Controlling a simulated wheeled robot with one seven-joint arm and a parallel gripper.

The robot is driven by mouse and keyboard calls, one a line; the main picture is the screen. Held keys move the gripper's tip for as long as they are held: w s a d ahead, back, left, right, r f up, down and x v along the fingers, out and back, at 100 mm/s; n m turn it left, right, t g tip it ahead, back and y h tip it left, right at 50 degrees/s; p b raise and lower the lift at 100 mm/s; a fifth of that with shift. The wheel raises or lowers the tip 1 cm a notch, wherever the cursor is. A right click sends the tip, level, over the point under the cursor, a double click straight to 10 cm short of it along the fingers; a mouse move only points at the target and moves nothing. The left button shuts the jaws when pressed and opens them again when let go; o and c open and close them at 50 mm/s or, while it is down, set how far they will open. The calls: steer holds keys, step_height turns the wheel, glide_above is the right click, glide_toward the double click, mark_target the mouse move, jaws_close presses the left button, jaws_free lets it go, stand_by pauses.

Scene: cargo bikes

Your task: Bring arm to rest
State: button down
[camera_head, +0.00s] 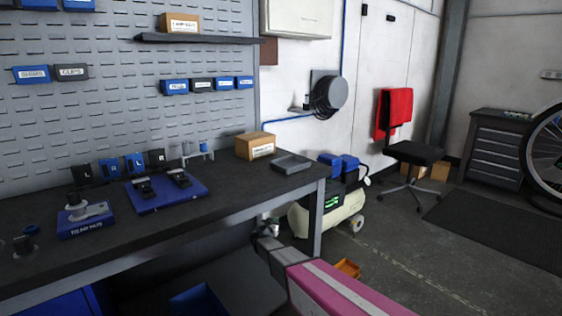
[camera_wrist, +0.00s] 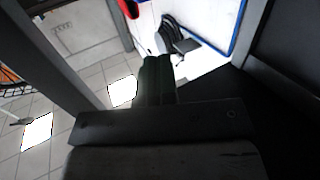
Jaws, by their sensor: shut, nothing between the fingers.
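My arm, pink and grey, reaches in from the bottom of the head view. My gripper (camera_head: 266,228) is at its far end, just below the front edge of the dark workbench (camera_head: 225,213), near the bench's right end. It is small and dark there, and I cannot tell whether it touches the bench. In the wrist view my gripper (camera_wrist: 156,62) shows two dark fingers close together, shut with nothing held. Floor tiles and a pale wall show beyond it.
The bench holds a blue tray (camera_head: 150,205), a cardboard box (camera_head: 255,146) and a grey tray (camera_head: 291,163). A cream compressor (camera_head: 338,212) stands right of the bench. An orange bin (camera_head: 347,268) is on the floor. Open floor lies right, before a chair (camera_head: 415,153).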

steer(key=s+d+g+h, duration=0.2)
steer(key=s+d+g, duration=0.8)
steer(key=s+d, duration=0.85)
steer(key=s+d+n+g+y, duration=0.1)
steer(key=s+g+y, duration=0.1)
steer(key=s, duration=0.4)
steer(key=s+d+r+n+g+y, duration=0.1)
steer(key=s+g+y, duration=0.1)
steer(key=s+y, duration=0.2)
steer(key=s+d+r+n+g+y, duration=0.1)
steer(key=s+n+g+y, duration=0.1)
steer(key=s, duration=0.7)
steer(key=shift+s+d+y, duration=0.3)
steer(key=shift+s+y, duration=0.1)
